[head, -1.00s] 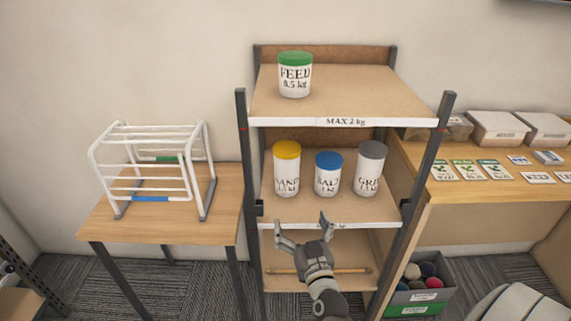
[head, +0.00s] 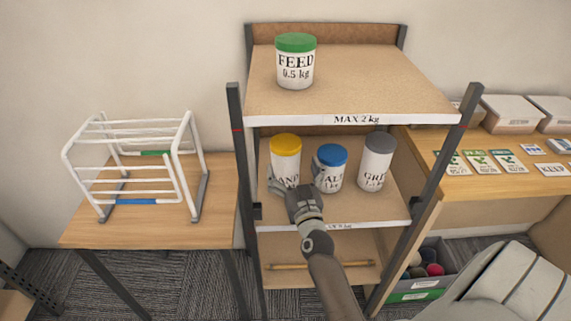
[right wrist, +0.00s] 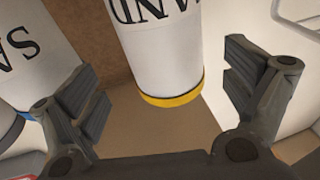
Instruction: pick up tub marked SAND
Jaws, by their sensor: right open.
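The tub marked SAND (head: 285,150), white with a yellow lid, stands upright at the left of the middle shelf. Its label is partly covered by my right gripper (head: 297,182), which is open in front of it. In the right wrist view the SAND tub (right wrist: 160,45) appears upside down, between and beyond the spread fingers of the right gripper (right wrist: 165,95). No contact is visible there. A blue-lidded tub (head: 330,158) stands just right of the SAND tub, close to my right finger. My left gripper is not in view.
A grey-lidded GRIT tub (head: 376,160) stands further right on the middle shelf (head: 370,212). A green-lidded FEED tub (head: 296,70) is on the upper shelf (head: 390,90), which overhangs from above. Dark uprights flank the shelves. A white rack (head: 140,170) stands on the left table.

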